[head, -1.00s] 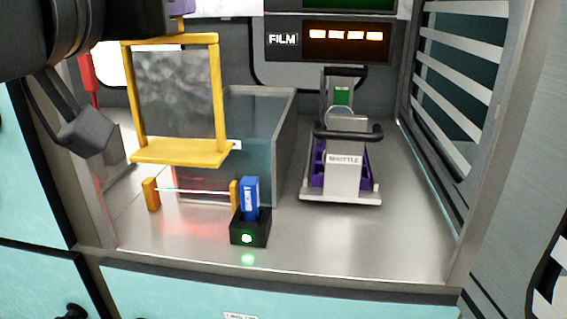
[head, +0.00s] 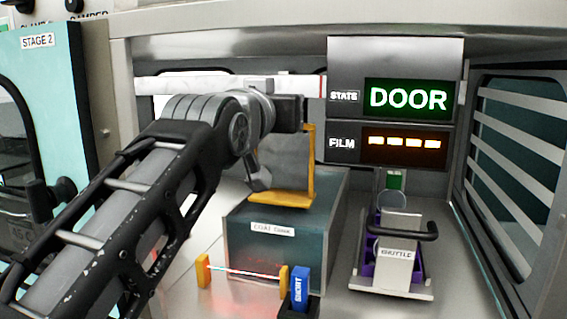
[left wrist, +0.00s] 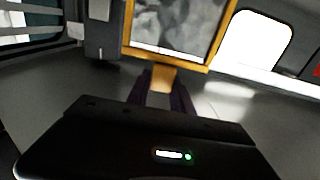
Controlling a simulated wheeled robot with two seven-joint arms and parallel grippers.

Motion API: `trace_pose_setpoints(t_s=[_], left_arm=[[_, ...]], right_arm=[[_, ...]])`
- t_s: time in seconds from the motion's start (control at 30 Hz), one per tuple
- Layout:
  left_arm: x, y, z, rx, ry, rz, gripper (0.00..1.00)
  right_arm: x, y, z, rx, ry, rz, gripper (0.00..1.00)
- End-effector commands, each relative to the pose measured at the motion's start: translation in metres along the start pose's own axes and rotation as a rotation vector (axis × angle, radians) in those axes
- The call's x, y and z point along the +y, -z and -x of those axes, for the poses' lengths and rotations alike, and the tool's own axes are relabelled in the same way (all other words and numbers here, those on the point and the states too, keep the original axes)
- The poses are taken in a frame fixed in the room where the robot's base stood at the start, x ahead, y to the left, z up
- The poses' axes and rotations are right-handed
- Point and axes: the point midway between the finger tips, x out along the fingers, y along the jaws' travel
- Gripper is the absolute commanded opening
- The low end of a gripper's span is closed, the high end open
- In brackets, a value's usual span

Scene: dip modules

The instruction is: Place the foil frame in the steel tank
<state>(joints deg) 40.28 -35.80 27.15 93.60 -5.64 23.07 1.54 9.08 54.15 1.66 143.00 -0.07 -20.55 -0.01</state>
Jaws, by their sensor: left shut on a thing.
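The foil frame is a yellow frame (head: 309,165) around a crumpled grey sheet, held roughly upright. My left gripper (head: 304,118) is shut on its top, partly hidden by my arm in the head view. In the left wrist view, the gripper's dark fingers (left wrist: 163,95) close around a yellow tab of the frame (left wrist: 164,77). My right gripper is not in view.
In front of the tank stand two yellow posts (head: 203,271) with a thin light beam, and a blue SHORT block (head: 300,288). A SHUTTLE device (head: 393,256) stands to the right. Screens (head: 408,100) read DOOR and FILM. A slatted wall (head: 518,125) bounds the right.

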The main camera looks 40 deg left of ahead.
Motion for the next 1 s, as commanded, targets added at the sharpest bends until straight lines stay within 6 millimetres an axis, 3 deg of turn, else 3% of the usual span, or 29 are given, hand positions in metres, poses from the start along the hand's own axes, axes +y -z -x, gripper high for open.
trace_pose_setpoints(t_s=[0.1, 0.3, 0.77, 1.0], left_arm=[[0.001, -0.029, 0.002, 0.000, -0.001, -0.001, 0.00], [0.001, -0.063, 0.003, 0.001, -0.001, 0.000, 0.00], [0.001, -0.073, 0.002, 0.001, -0.001, 0.000, 0.00], [0.001, -0.104, 0.003, 0.001, -0.001, -0.001, 0.00]], right_arm=[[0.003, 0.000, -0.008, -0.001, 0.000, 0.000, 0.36], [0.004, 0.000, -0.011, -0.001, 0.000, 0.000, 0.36], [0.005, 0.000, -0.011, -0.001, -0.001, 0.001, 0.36], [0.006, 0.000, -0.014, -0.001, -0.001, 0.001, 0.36]])
